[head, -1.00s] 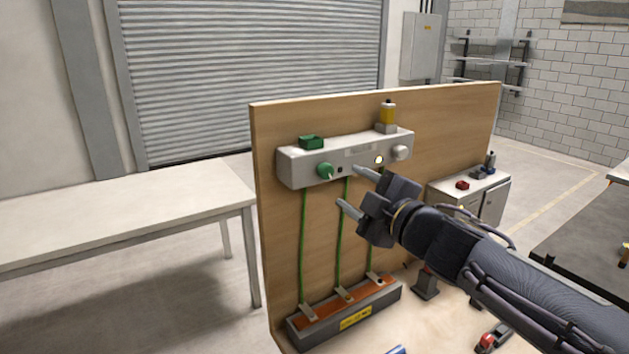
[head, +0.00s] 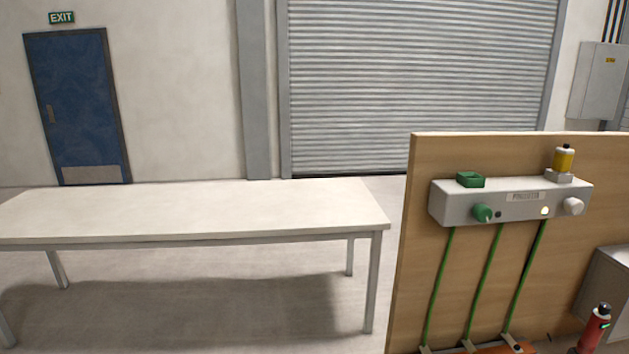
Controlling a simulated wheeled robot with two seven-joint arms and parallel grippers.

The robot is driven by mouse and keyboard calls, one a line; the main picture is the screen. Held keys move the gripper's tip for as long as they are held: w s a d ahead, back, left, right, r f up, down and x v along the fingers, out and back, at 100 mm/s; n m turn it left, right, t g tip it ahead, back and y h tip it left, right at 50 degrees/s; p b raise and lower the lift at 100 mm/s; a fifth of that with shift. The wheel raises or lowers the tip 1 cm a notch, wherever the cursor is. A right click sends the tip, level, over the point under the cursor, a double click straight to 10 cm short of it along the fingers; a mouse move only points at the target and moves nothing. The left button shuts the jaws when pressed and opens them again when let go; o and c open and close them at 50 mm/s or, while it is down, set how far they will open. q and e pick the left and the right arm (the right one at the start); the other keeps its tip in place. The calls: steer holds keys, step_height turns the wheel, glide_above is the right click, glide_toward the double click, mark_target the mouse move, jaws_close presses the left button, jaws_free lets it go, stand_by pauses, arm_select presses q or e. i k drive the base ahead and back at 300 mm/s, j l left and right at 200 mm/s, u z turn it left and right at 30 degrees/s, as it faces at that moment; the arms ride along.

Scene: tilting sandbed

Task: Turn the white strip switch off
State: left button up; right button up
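A white control box (head: 520,207) is fixed high on an upright wooden board at the right. On its front are a green knob (head: 482,213) at the left and a white knob (head: 573,206) at the right end. A small lit spot (head: 544,211) glows just left of the white knob. A dark round spot (head: 498,214) sits beside the green knob. I cannot tell which of these is the white strip switch. Neither of my grippers is in view.
The wooden board (head: 420,270) has green cables (head: 485,285) running down it. A green tray (head: 470,180) and a yellow container (head: 564,160) sit on the box. A red bottle (head: 596,330) stands lower right. A bare white table (head: 200,205) fills the left.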

mark_target(573, 206)
steer(key=z, duration=0.45)
steer(key=k+l+z, duration=0.1)
steer(key=z, duration=0.35)
steer(key=k+z, duration=0.1)
steer(key=z, duration=0.35)
steer(key=l, duration=0.05)
